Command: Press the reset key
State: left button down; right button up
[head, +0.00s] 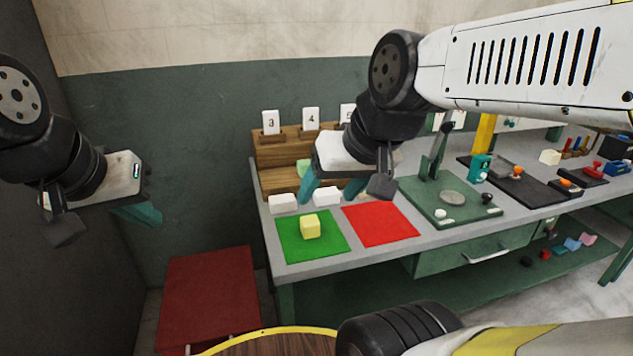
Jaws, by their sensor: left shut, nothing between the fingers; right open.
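No key marked reset can be read in the head view. A green press (421,200) on the bench has an upright lever, a round grey plate, a white button (440,214) and a black knob (487,198). A small teal device (479,168) with a light face stands beside it; its markings are too small to read. My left gripper (142,214) is shut and empty, left of the bench. My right gripper (330,188) is open and empty, above the bench's left part, left of the green press.
A yellow foam block (310,227) sits on a green mat (330,249), with a red mat (380,224) beside it. White blocks (283,203) lie behind. A wooden rack (270,155) holds number cards. A dark press (530,190) stands farther right. A red box (210,290) is on the floor.

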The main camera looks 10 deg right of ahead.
aim_at(440, 214)
jog(key=z, duration=1.5)
